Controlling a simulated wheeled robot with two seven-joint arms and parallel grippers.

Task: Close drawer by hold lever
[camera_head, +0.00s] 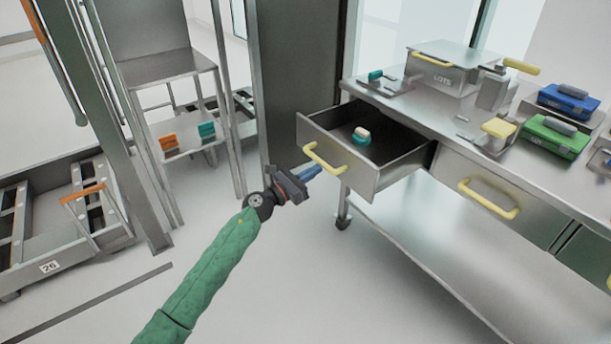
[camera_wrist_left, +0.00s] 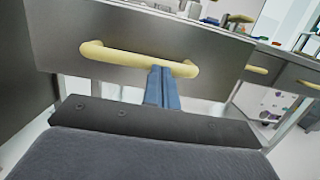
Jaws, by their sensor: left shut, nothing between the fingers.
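The open metal drawer (camera_head: 346,165) juts out from the left end of the steel table. Its yellow lever handle (camera_head: 324,160) is on the front face. The handle (camera_wrist_left: 138,58) also spans the drawer front in the left wrist view. My right gripper is not in view.
A teal and cream object (camera_head: 362,136) lies inside the drawer. A second drawer with a yellow handle (camera_head: 488,199) is shut at the right. Blue (camera_head: 569,101) and green (camera_head: 553,137) cases stand on the tabletop. The floor before the drawer is clear.

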